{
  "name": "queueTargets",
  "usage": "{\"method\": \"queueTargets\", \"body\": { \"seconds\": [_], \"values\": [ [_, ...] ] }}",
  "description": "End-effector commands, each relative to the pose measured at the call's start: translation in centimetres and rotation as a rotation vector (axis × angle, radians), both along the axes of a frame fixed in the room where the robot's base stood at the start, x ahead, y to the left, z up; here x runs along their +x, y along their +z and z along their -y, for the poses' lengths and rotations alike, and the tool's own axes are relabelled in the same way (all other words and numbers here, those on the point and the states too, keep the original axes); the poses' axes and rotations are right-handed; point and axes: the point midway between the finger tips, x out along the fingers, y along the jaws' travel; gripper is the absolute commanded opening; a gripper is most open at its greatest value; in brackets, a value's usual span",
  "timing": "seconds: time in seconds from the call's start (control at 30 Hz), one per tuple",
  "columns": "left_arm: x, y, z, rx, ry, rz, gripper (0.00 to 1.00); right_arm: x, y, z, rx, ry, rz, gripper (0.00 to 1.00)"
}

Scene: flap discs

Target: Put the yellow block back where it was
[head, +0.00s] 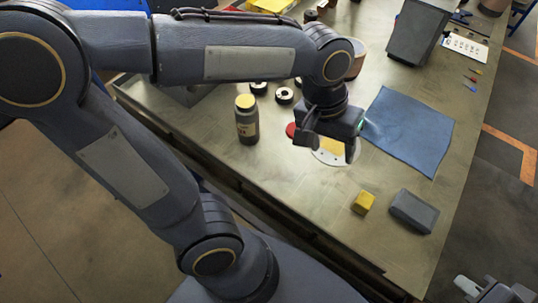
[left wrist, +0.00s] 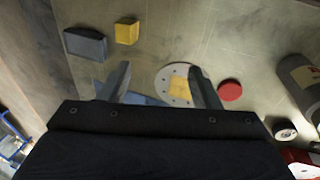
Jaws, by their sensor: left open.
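The yellow block (head: 363,202) lies on the workbench just left of a dark grey block (head: 411,210). In the left wrist view, the yellow block (left wrist: 127,32) is near the top, beside the grey block (left wrist: 85,43). My left gripper (head: 326,150) is open and apart from the yellow block, farther back on the bench. It is over a pale round disc (left wrist: 168,76) with small holes and a yellow patch in its middle. Nothing shows between its fingers (left wrist: 160,70) that it grips. The gripper partly hides the disc in the head view.
A blue cloth (head: 411,130) lies right of the gripper. A red disc (left wrist: 230,91) lies by the pale disc. A dark bottle with a yellow lid (head: 246,120) stands to the left. A grey bin (head: 418,32) is at the back. The bench around the yellow block is mostly clear.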

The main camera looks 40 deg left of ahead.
Motion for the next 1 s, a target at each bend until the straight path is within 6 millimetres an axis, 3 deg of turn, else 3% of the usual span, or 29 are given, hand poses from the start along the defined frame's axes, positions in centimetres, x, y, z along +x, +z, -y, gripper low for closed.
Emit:
{"method": "queueTargets", "body": {
  "seconds": [0.03, 0.1, 0.3, 0.53, 1.0],
  "values": [
    [-1.2, 0.2, -2.2, -0.042, 0.031, 0.038, 0.57, 0.0, 0.0, 0.0, 0.000, 0.000, 0.000, 0.00],
    [-2.8, 0.2, -4.4, -0.084, 0.052, 0.093, 0.57, 0.0, 0.0, 0.0, 0.000, 0.000, 0.000, 0.00],
    [-6.9, -0.8, -8.1, -0.132, 0.111, 0.263, 0.57, 0.0, 0.0, 0.0, 0.000, 0.000, 0.000, 0.00],
    [-9.0, -1.8, -9.2, -0.123, 0.140, 0.368, 0.57, 0.0, 0.0, 0.0, 0.000, 0.000, 0.000, 0.00],
    [-9.1, -1.9, -9.3, -0.121, 0.140, 0.377, 0.57, 0.0, 0.0, 0.0, 0.000, 0.000, 0.000, 0.00]
  ]
}}
